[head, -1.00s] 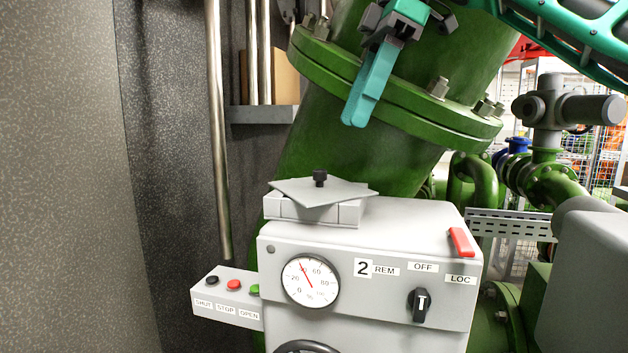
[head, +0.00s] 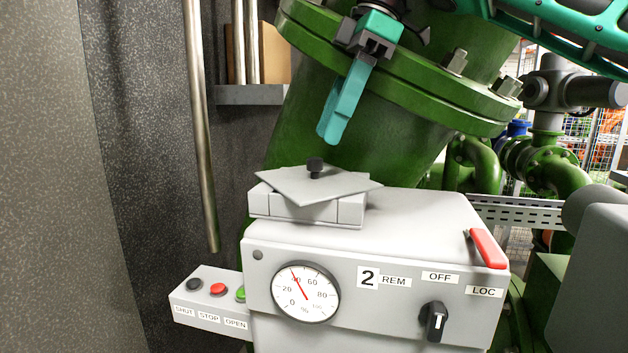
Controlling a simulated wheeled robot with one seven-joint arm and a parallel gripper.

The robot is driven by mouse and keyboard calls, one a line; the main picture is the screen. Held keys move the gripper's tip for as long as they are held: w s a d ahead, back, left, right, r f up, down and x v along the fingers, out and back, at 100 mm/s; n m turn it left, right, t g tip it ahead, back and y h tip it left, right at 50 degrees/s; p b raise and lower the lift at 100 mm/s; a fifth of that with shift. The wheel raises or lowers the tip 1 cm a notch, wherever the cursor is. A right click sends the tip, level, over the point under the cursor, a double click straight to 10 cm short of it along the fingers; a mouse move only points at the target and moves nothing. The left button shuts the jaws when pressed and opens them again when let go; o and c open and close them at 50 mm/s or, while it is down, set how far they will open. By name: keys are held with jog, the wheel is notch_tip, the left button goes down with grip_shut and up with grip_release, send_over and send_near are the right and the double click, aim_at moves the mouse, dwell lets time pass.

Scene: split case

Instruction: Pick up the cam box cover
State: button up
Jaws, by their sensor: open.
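The cam box cover (head: 285,186) is a thin grey plate with a black knob (head: 315,167) on top. It lies askew, turned relative to the light grey cam box (head: 290,210) under it, with its corners overhanging. The box sits on the left part of the grey actuator housing's top. My gripper (head: 328,138) is teal and hangs above the cover, a little right of the knob and apart from it. It is open and empty. It is seen nearly edge-on, so one finger largely hides the other.
The grey housing (head: 440,222) carries a dial (head: 305,292), a black selector (head: 434,321) and a red lever (head: 487,248). A push-button box (head: 205,293) juts out at left. A large green flanged pipe (head: 390,135) rises close behind the gripper. Metal rods (head: 200,130) stand at left.

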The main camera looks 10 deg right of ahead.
aim_at(315, 170)
jog(key=x, duration=0.5)
jog(key=shift+s+a+r, duration=0.1)
jog(key=shift+s+a, duration=0.05)
jog(key=shift+a, duration=0.05)
jog(key=shift+c, duration=0.3)
grip_shut()
